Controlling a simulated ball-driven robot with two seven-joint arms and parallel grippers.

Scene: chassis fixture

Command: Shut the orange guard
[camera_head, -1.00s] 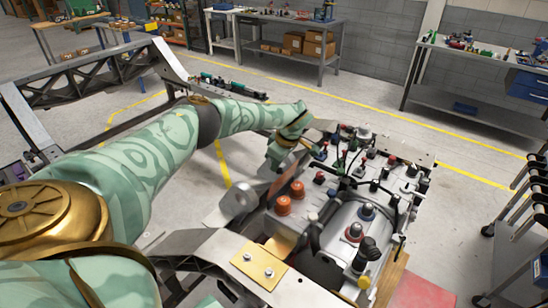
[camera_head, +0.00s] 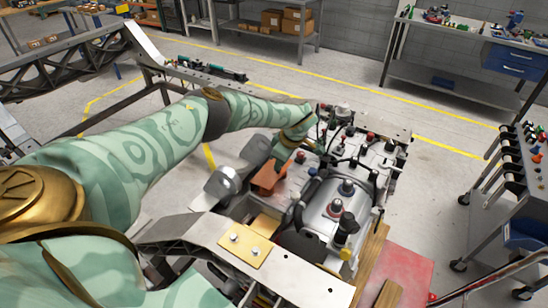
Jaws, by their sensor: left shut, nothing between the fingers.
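The orange guard (camera_head: 270,179) shows as a flat-topped orange cover at the left side of the grey machine unit (camera_head: 330,205). It looks lowered, and the two orange caps seen there earlier are hidden. My left gripper (camera_head: 281,165) is shut and empty, pointing down just behind the guard's upper edge. Its fingertips are small and partly hidden, so I cannot tell whether they touch the guard. My right gripper is not in view.
Dark knobs, hoses and fittings crowd the unit's top. A metal beam with a yellow plate (camera_head: 246,250) lies in front. A rolling cart (camera_head: 515,190) stands at the right. Shelves and benches are at the back, with clear floor between.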

